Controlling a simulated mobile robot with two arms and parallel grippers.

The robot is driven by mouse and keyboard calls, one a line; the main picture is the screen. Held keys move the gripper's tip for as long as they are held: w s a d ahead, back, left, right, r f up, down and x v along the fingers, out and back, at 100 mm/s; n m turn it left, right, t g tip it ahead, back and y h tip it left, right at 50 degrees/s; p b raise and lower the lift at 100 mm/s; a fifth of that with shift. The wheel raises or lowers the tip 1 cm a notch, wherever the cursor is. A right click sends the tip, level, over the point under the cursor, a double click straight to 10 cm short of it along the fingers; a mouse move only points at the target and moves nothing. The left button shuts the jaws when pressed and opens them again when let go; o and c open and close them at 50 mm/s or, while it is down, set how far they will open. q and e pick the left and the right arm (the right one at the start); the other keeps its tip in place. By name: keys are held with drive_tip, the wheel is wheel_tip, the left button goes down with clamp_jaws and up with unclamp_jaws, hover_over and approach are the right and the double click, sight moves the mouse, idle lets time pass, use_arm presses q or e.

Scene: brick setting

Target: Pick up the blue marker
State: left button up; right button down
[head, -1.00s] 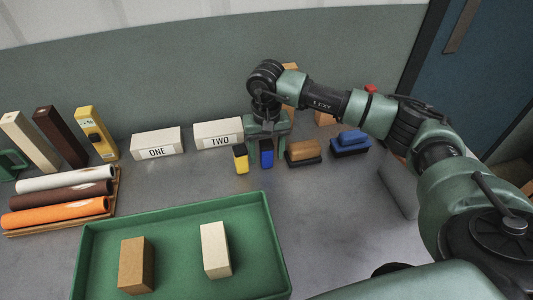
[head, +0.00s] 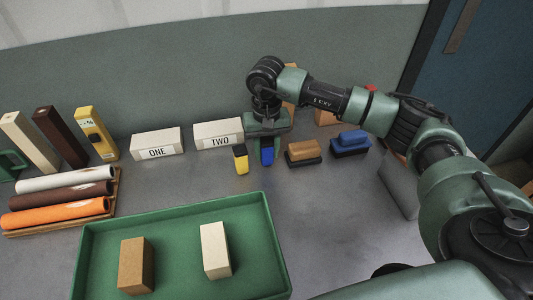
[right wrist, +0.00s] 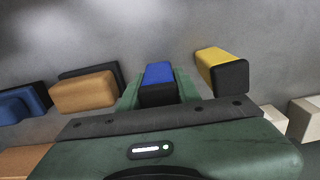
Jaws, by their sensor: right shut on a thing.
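The blue marker (head: 267,155), a short block with a dark end, stands on the grey table in the head view, right of a yellow marker (head: 240,160). My right gripper (head: 267,150) comes down over it from above and is shut on it. In the right wrist view the blue marker (right wrist: 158,74) sits between the two green fingers of the right gripper (right wrist: 159,88). The yellow marker (right wrist: 218,66) lies apart from the fingers there. I cannot tell whether the blue marker still touches the table. My left gripper is not in view.
An orange-brown block on a dark base (head: 303,152) and a blue one (head: 350,143) are close on the right. White boxes ONE (head: 157,144) and TWO (head: 218,134) stand behind to the left. A green tray (head: 180,213) with two blocks is in front.

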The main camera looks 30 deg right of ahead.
wheel_tip(320, 180, up, 19)
drive_tip(key=b, duration=0.1)
drive_tip(key=shift+b, duration=0.3)
drive_tip(key=shift+f, duration=0.1)
